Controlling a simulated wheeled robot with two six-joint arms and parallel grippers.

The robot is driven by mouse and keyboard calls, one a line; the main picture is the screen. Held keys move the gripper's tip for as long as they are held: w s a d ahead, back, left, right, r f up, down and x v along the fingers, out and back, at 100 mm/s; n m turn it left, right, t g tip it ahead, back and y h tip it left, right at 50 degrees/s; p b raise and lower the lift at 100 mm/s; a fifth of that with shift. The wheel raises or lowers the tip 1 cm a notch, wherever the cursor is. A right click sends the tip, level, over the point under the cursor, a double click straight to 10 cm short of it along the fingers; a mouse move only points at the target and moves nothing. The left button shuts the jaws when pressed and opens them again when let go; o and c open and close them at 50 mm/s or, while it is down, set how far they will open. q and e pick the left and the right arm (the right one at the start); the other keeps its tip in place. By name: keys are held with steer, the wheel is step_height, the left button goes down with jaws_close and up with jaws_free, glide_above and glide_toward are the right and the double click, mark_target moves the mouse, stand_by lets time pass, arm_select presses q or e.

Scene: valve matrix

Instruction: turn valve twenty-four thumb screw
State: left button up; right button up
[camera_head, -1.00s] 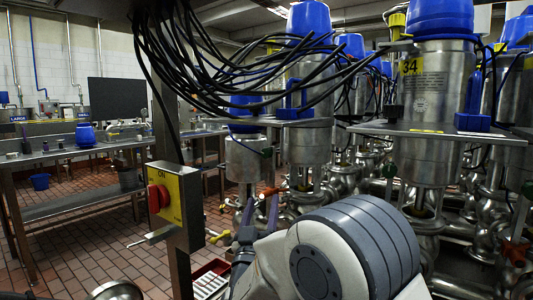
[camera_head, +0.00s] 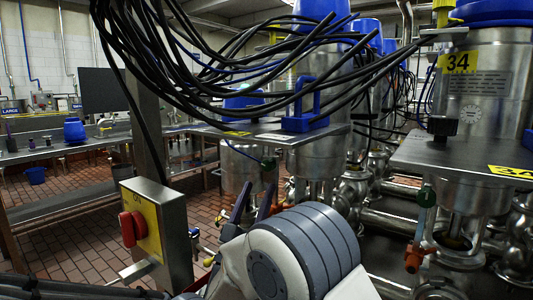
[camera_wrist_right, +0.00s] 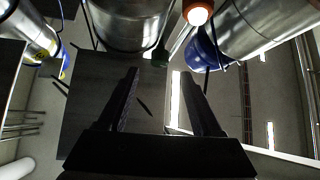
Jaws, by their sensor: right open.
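The valve marked 34 (camera_head: 470,90) is a steel cylinder with a blue cap at the right, with a black knob (camera_head: 442,127) on its plate. To its left, another steel valve with a blue top stands over a plate (camera_head: 270,134), whose small yellow label I cannot read. I see no number 24, so I cannot tell which thumb screw is meant. A small green knob (camera_head: 269,162) hangs under that plate. My right gripper (camera_head: 252,203) is open and empty, below the plate and apart from it. Its spread fingers also show in the right wrist view (camera_wrist_right: 159,74). My left gripper is out of view.
A yellow-faced switch box with a red knob (camera_head: 132,229) stands on a post left of my right gripper. Black cables (camera_head: 240,70) hang over the valves. An orange-tipped fitting (camera_head: 415,258) and steel pipes are low at the right. A tiled floor (camera_head: 80,230) lies open at the left.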

mark_target(266, 168)
steer(key=p+x, duration=0.3)
steer(key=shift+r, duration=0.35)
steer(key=x, duration=0.3)
steer(key=shift+w+d, duration=0.1)
steer(key=shift+w, duration=0.1)
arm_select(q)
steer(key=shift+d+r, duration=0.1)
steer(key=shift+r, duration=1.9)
arm_select(e)
steer(key=shift+w+d+r, duration=0.15)
steer(key=shift+w+r, duration=0.2)
steer(key=shift+r, duration=0.05)
